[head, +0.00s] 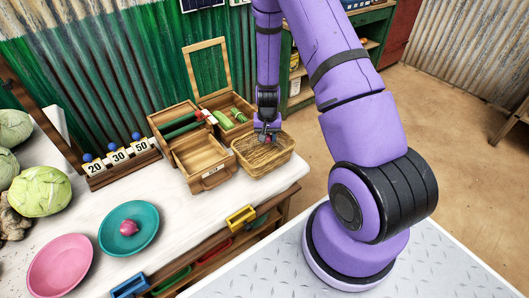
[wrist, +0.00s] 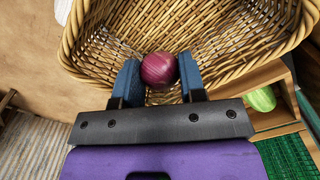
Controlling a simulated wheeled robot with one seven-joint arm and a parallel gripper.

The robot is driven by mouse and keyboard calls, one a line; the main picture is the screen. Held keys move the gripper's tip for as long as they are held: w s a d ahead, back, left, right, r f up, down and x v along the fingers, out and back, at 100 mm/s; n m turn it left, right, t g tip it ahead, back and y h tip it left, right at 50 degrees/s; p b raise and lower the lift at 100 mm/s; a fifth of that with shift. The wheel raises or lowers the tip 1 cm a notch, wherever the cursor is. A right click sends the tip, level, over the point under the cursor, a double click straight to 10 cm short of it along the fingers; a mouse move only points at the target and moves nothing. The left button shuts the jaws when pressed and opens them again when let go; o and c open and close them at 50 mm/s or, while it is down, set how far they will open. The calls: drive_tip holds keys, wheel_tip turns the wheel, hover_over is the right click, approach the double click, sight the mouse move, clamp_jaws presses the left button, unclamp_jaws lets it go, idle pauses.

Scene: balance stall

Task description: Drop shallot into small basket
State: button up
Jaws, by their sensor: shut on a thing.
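The shallot (wrist: 159,69) is a small round purple-red bulb held between the blue fingers of my gripper (wrist: 158,84) in the wrist view. My gripper is shut on it and hangs over the wicker basket (wrist: 85,62). In the head view, my gripper (head: 267,137) is above the small wicker basket (head: 270,165), which stands at the right end of the table. The basket looks empty inside where it shows. From these views I cannot tell the exact height of the shallot over the basket floor.
Left of the basket are an open wooden case (head: 205,165) and a box with green vegetables (head: 232,118). A teal plate (head: 143,240) holds another purple-red bulb (head: 128,227). A pink plate (head: 60,268) and cabbages (head: 40,192) are at left. The table edge is close right of the basket.

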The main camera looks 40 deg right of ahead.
drive_tip(key=o, duration=1)
drive_tip(key=shift+o, duration=0.2)
wheel_tip(320, 180, up, 11)
